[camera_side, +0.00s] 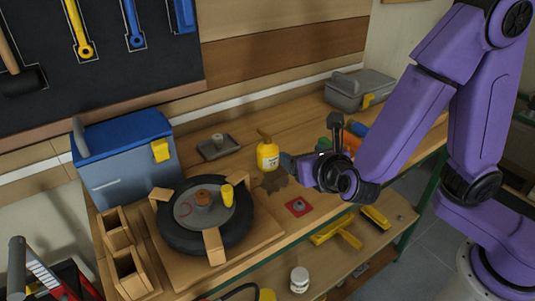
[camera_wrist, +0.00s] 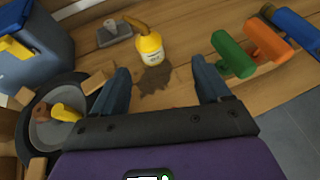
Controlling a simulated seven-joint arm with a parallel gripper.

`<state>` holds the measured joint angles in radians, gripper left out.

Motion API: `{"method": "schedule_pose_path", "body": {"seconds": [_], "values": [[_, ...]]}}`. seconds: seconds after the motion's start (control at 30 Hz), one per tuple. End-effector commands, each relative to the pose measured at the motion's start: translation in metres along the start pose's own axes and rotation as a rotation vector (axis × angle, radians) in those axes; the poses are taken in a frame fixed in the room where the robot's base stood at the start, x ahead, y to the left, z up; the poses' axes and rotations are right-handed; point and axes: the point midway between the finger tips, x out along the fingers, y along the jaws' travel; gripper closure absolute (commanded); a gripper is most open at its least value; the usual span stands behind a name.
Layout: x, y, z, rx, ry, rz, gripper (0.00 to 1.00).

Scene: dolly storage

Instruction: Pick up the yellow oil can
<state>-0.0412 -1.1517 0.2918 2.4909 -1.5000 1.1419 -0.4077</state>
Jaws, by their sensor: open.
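The yellow oil can (camera_side: 268,156) stands upright on the wooden bench, with a spout at its top and a pale label. A dark stain lies on the wood beside it. My gripper (camera_side: 287,163) is just to the right of the can in the side view, apart from it. In the wrist view the can (camera_wrist: 150,47) stands beyond the open fingers of my gripper (camera_wrist: 160,78), ahead of the gap and nearer the left finger. Nothing is between the fingers.
A wheel (camera_side: 204,217) with wooden blocks and a yellow piece lies at the front left. A blue toolbox (camera_side: 125,160) stands behind it. A grey metal piece (camera_side: 219,147) is left of the can. Green (camera_wrist: 232,54), orange (camera_wrist: 267,40) and blue (camera_wrist: 297,29) cylindrical things lie to the right.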

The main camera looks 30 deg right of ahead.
Motion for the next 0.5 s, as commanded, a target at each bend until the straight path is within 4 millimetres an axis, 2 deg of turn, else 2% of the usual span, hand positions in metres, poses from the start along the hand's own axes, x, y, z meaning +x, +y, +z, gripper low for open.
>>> {"method": "schedule_pose_path", "body": {"seconds": [0.1,0.23,0.5], "values": [[0.000,0.015,-0.001,-0.069,-0.029,0.043,0.24],[0.009,0.018,-0.001,-0.086,-0.037,0.052,0.24],[0.058,0.020,0.001,-0.082,-0.035,0.049,0.24]]}}
